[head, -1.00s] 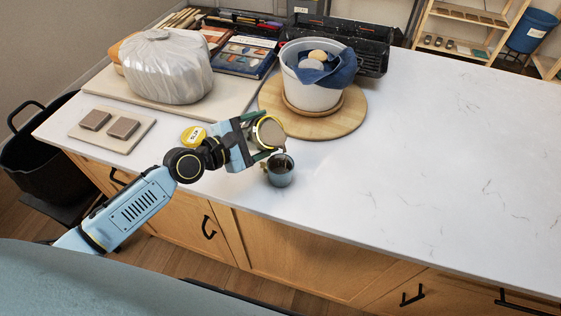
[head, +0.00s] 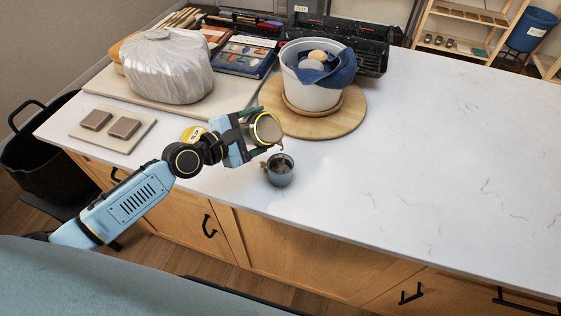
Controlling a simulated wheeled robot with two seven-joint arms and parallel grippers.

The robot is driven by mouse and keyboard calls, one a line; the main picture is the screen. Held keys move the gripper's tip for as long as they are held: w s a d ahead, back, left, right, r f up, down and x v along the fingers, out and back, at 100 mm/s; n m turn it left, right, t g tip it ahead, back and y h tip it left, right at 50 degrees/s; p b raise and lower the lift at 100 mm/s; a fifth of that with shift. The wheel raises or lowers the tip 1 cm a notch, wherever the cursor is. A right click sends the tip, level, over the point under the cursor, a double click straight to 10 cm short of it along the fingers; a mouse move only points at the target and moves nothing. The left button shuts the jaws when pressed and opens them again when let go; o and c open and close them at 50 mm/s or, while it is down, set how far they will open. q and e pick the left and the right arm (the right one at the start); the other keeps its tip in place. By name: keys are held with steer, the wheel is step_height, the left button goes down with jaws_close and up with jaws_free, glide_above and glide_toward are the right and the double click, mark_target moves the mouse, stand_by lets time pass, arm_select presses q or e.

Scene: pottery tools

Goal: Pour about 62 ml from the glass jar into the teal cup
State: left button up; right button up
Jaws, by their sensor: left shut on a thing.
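The glass jar (head: 267,130) is tilted on its side, its mouth facing the camera, with brownish liquid inside. My left gripper (head: 251,132) is shut on the jar and holds it above and slightly left of the teal cup. The teal cup (head: 280,174) stands upright on the white counter near its front edge, with dark liquid showing inside. A little brownish liquid shows at the jar's lower lip, just above the cup. I cannot tell whether it is flowing. My right gripper is not in view.
Behind the jar, a white bucket (head: 313,95) with a blue cloth stands on a round wooden board (head: 349,124). A plastic-wrapped lump (head: 166,68) sits on a board at the back left. A small board (head: 92,139) holds two brown blocks. The counter's right side is clear.

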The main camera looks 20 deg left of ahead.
arm_select(q)
steer(key=shift+r, duration=0.2)
steer(key=shift+f+n+b, duration=0.6)
steer(key=shift+f+b, duration=0.1)
steer(key=shift+b, duration=0.45)
steer(key=shift+r+n+h, duration=0.1)
steer(key=shift+n+h, duration=0.3)
steer(key=shift+n, duration=0.1)
steer(key=shift+w+a+n+b, duration=0.2)
steer(key=shift+a+n+b, duration=0.15)
steer(key=shift+n+b, duration=0.55)
steer(key=shift+a+b, duration=0.15)
steer(key=shift+b, duration=0.2)
steer(key=shift+r+h, duration=0.2)
steer(key=shift+h, duration=0.1)
